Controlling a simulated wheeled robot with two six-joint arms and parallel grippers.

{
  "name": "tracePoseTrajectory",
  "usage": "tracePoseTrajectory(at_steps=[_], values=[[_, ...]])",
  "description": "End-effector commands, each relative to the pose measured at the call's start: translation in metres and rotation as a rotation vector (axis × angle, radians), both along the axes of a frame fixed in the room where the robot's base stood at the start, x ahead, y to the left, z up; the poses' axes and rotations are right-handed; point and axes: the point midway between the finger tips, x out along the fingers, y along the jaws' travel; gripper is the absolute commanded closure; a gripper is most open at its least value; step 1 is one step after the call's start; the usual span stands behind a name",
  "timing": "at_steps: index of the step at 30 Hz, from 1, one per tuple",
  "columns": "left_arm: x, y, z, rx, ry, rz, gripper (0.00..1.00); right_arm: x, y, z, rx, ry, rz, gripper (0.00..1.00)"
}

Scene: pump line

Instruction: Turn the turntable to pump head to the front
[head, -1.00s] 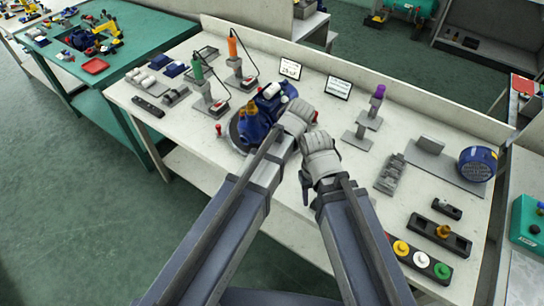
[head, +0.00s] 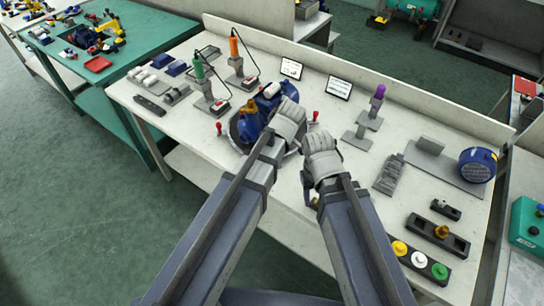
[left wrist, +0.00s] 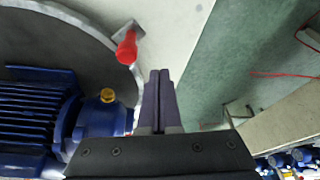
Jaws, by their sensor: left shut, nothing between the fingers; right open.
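The turntable is a round grey plate (head: 236,136) on the white bench, carrying a blue pump (head: 247,124) with a brass-coloured part on top. One red knob (head: 219,128) shows at its left edge and another (head: 315,116) at its right. My left gripper (head: 290,122) is over the turntable's right side and covers part of the pump. In the left wrist view its fingers (left wrist: 158,100) are shut and empty, beside a red knob (left wrist: 126,47) at the plate's rim, apart from it. The finned blue motor (left wrist: 38,112) is to the left. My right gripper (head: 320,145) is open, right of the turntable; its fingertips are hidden.
Orange (head: 234,46) and green (head: 198,68) tools stand behind the turntable. Two small display cards (head: 339,87) are at the back. A grey stand with a purple top (head: 379,91) and a blue round part (head: 477,165) are to the right. Coloured buttons (head: 419,259) are at front right.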

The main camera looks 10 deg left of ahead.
Motion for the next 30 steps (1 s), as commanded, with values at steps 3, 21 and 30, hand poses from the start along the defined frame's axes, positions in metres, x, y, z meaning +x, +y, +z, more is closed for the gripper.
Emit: tracePoseTrajectory(at_steps=[3, 21, 30], values=[[-0.006, 0.014, 0.011, 0.000, -0.002, -0.002, 1.00, 0.000, 0.000, 0.011, 0.000, 0.000, 0.000, 0.50], [0.013, -0.012, 0.094, 0.000, 0.000, -0.002, 1.00, 0.000, 0.000, 0.094, 0.000, 0.000, 0.000, 0.50], [0.014, -0.014, 0.095, 0.000, -0.001, -0.001, 1.00, 0.000, 0.000, 0.095, 0.000, 0.000, 0.000, 0.50]])
